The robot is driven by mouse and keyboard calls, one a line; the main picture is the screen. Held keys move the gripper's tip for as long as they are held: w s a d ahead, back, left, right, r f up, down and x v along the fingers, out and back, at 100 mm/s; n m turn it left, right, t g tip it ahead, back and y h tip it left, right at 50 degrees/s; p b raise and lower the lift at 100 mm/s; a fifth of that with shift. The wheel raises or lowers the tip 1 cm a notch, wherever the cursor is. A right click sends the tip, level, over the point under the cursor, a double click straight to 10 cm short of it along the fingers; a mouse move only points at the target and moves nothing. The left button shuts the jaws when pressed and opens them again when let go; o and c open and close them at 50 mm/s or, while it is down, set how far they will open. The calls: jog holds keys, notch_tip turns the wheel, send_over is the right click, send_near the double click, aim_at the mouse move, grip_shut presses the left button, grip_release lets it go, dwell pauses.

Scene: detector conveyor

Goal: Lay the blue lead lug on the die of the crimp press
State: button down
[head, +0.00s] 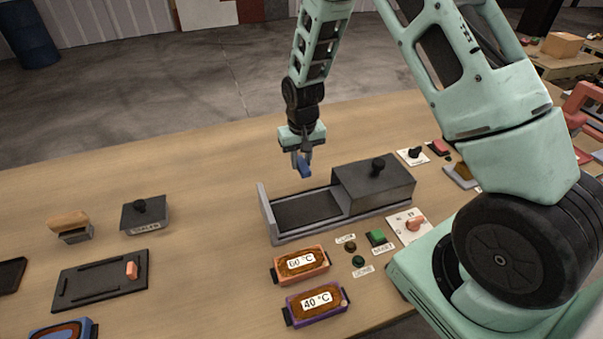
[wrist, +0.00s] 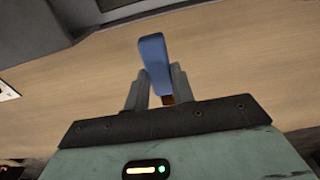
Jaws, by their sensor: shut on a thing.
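The blue lead lug (head: 304,168) is between the fingers of my gripper (head: 301,157) in the head view, held in the air above the table near the grey machine. In the wrist view the lug (wrist: 154,62) sticks out past the fingertips of my gripper (wrist: 158,88), with a small reddish-brown part low between the fingers. The fingers are shut on it. The grey machine (head: 372,187) has a tall block with a black knob at right and a low dark bed (head: 306,210) at left. No label shows whether this is the crimp press, and no die is clearly distinguishable.
Orange 60 °C (head: 301,279) and purple 40 °C (head: 316,318) boxes stand in front of the machine. A green button (head: 376,236) and a switch panel (head: 409,224) are at its right. A black plate (head: 101,280) and knobbed block (head: 145,218) lie left. Table behind the lug is clear.

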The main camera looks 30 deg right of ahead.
aim_at(301, 181)
jog(key=shift+f+p, duration=0.55)
jog(key=shift+f, duration=1.95)
jog(key=shift+f, duration=0.2)
jog(key=c, duration=1.2)
grip_release()
jog(key=shift+r, duration=0.15)
